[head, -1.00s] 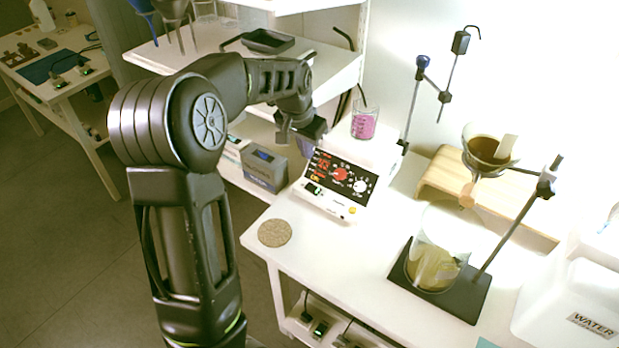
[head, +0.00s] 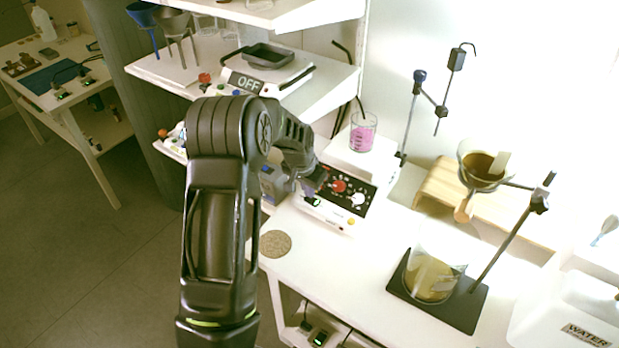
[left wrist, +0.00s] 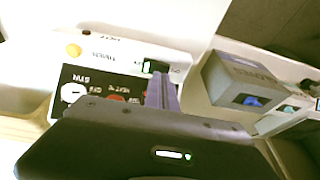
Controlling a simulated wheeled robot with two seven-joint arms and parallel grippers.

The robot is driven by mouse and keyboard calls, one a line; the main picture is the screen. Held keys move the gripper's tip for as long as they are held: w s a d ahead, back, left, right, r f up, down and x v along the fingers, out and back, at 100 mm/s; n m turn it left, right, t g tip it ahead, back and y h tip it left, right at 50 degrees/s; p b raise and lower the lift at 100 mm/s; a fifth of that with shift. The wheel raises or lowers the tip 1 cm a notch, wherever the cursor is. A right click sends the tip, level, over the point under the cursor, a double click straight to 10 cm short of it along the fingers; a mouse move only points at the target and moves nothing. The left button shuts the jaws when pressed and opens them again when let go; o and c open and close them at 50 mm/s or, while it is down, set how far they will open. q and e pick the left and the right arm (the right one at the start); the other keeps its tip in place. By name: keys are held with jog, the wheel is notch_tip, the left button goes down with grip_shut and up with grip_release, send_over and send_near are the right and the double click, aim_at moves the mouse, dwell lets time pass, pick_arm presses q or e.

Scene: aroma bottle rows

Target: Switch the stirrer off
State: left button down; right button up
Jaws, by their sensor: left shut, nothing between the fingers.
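The stirrer (head: 354,215) is a white box on the bench with a black front panel, a red knob and a white knob. A beaker of pink liquid (head: 362,137) stands on its top. A small dark rocker switch with a green glow (head: 313,201) sits at the left of its front edge; it also shows in the left wrist view (left wrist: 152,67). My left gripper (head: 316,184) is shut and empty, over the panel's left end, hiding the display. In the left wrist view its fingertips (left wrist: 161,88) are close beside the switch; contact cannot be told. My right gripper is out of view.
A grey box (head: 272,186) stands left of the stirrer. A round cork mat (head: 276,244) lies in front. A stand with a beaker (head: 432,275) and a funnel (head: 484,168) is to the right. A device labelled OFF (head: 246,82) sits on the shelf above.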

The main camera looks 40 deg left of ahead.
pick_arm(q)
jog(key=shift+f, duration=0.4)
jog(key=shift+a+f+h+b, duration=0.3)
jog(key=shift+f+b, duration=0.15)
jog(key=shift+b, duration=0.55)
jog(key=shift+s+d+r+p, duration=0.1)
jog(key=shift+d+r+p, duration=0.05)
jog(key=shift+r+p, duration=0.15)
jog(key=shift+f, duration=0.15)
jog(key=shift+d, duration=0.9)
jog(key=shift+r, duration=0.2)
